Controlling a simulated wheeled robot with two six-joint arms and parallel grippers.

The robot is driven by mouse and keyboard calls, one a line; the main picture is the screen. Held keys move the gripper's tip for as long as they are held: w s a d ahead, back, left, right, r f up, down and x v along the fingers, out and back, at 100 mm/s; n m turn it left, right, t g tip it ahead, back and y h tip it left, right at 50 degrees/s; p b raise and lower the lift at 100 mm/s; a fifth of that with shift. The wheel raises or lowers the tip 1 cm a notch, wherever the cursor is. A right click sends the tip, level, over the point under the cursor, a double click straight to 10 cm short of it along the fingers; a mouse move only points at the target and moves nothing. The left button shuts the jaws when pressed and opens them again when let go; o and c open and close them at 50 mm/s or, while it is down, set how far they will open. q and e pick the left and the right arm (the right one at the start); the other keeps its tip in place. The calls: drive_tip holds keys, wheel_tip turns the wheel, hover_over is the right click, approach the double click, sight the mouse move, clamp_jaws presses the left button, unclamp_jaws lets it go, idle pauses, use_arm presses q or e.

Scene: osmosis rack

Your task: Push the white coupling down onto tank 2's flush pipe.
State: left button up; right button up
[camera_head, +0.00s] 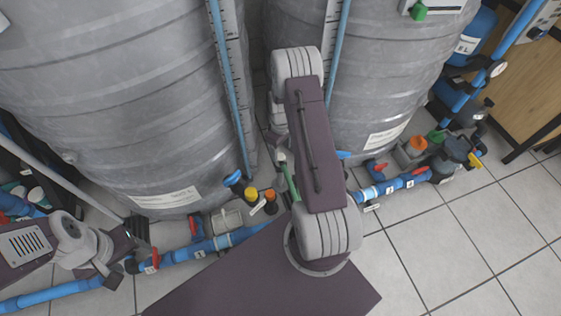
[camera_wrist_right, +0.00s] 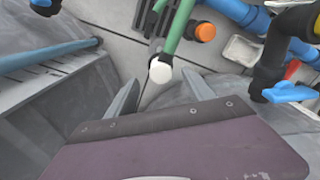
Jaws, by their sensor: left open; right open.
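A white coupling (camera_wrist_right: 160,72) caps the near end of a green flush pipe (camera_wrist_right: 180,28) in the right wrist view. My right gripper (camera_wrist_right: 160,79) is open, with one finger on each side of the coupling in the picture. I cannot tell whether the fingers touch it or how far beyond them it is. In the head view the green pipe (camera_head: 291,182) shows beside my right arm, which hides my right gripper. My left gripper (camera_head: 139,230) is open at the lower left, near the blue pipework and apart from the coupling.
Two grey tanks (camera_head: 120,90) (camera_head: 380,60) stand at the back, with blue level tubes. Blue pipes with red-handled valves (camera_head: 195,250) (camera_head: 400,182) run along the floor in front. An orange cap (camera_wrist_right: 205,32) is close beside the green pipe. Tiled floor (camera_head: 460,240) is clear at right.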

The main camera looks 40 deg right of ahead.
sight(280, 156)
wheel_tip(280, 156, down, 6)
drive_tip(key=b, duration=0.5)
drive_tip(key=shift+w+r, duration=0.15)
drive_tip(key=shift+r, duration=0.25)
clamp_jaws()
drive_tip(key=shift+r+p, duration=0.5)
drive_tip(key=shift+p, duration=0.05)
drive_tip(key=r+p, duration=0.2)
drive_tip(key=r, duration=0.1)
drive_tip(key=r+p, duration=0.1)
drive_tip(key=shift+s+d+r+p, duration=0.2)
drive_tip(key=shift+s+p, duration=0.1)
drive_tip(key=shift+p, duration=0.1)
drive_tip(key=s+d+r+p, duration=0.5)
drive_tip(key=s, duration=0.4)
drive_tip(key=shift+s+d+r+p, duration=0.2)
drive_tip(key=shift+d+r+p, duration=0.1)
drive_tip(key=shift+d+p, duration=0.1)
